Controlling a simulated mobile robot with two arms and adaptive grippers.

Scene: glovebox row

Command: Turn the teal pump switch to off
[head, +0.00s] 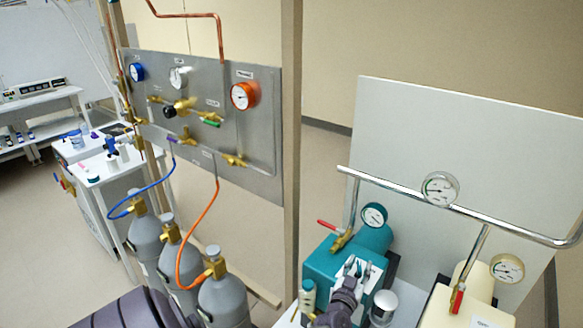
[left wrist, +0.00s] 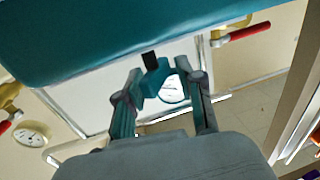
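The teal pump (head: 321,264) stands at the lower middle of the head view, with a red-handled valve and a gauge on top. Its teal body (left wrist: 90,40) fills the top of the left wrist view. A small teal part with a black tip (left wrist: 152,68) shows between my fingers in the left wrist view; it looks like the switch, but its setting cannot be told. My left gripper (head: 356,268) is at the pump's near side, fingers apart. In the left wrist view the fingers (left wrist: 160,82) stand either side of the small part; contact is unclear. My right gripper is out of view.
A cream pump (head: 447,306) stands to the right, under a metal pipe (head: 400,188) with a gauge (head: 440,189). A small bottle (head: 307,296) and a clear-topped jar (head: 383,306) flank my left gripper. Grey gas cylinders (head: 222,300) and a valve panel (head: 260,150) are left.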

